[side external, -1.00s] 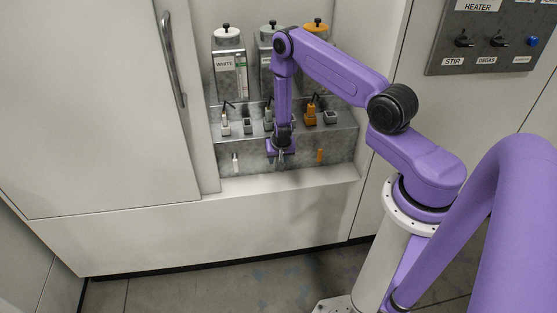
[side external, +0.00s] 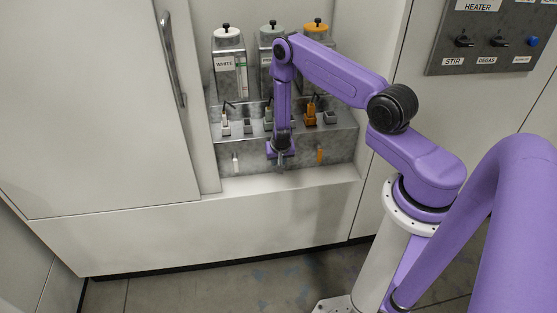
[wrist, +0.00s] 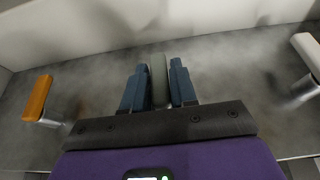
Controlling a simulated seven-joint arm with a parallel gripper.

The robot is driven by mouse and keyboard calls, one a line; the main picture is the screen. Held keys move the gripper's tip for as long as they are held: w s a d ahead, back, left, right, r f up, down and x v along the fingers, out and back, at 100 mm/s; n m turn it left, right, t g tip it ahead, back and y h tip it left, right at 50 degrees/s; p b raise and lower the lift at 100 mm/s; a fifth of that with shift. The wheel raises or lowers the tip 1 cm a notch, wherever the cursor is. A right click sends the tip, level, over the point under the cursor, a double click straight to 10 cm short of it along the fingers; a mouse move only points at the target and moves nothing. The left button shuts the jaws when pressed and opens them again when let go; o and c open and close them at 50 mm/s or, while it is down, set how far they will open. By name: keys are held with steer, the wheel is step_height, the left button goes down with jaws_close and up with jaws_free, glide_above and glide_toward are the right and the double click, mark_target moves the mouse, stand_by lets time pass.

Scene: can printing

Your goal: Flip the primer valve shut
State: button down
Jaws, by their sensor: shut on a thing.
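The primer valve lever (wrist: 159,80) is grey-green and stands between the two blue fingers of my gripper (wrist: 157,86) in the wrist view. My gripper is shut on this lever, with a finger on each side. In the side external view my gripper (side external: 281,158) is down at the front face of the metal dispenser, between the white lever and the orange lever. The primer lever is mostly hidden there by my gripper.
An orange lever (wrist: 38,98) and a white lever (wrist: 307,52) flank my gripper in the wrist view. The metal dispenser (side external: 342,148) sits in a recess with white, grey-green and orange-capped tanks behind. A handled cabinet door (side external: 95,100) stands left; a switch panel (side external: 500,40) hangs right.

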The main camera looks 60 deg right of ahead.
steer(key=shift+g+h, duration=0.3)
steer(key=shift+g, duration=0.2)
steer(key=shift+s+d+n+g+h, duration=0.15)
steer(key=shift+n+g+h, duration=0.25)
steer(key=shift+g+h, duration=0.4)
steer(key=g+h, duration=0.2)
steer(key=shift+s+d+r+n+h, duration=0.1)
steer(key=shift+r+n+h, duration=0.05)
steer(key=shift+n+h, duration=0.25)
steer(key=shift+s+d+r+n+g+h, duration=0.15)
steer(key=shift+n+g+h, duration=0.15)
steer(key=shift+g+h, duration=0.5)
steer(key=shift+w+d+r+n+g+h, duration=0.1)
steer(key=shift+n+g+h, duration=0.2)
steer(key=shift+g+h, duration=0.5)
steer(key=shift+s+d+r+n+g+h, duration=0.15)
steer(key=shift+n+g+h, duration=0.2)
steer(key=shift+h, duration=0.75)
steer(key=shift+r+g, duration=0.1)
steer(key=shift+g, duration=0.15)
steer(key=shift+w+h, duration=0.1)
steer(key=shift+h, duration=0.2)
steer(key=c, duration=1)
jaws_free()
steer(key=shift+c, duration=0.2)
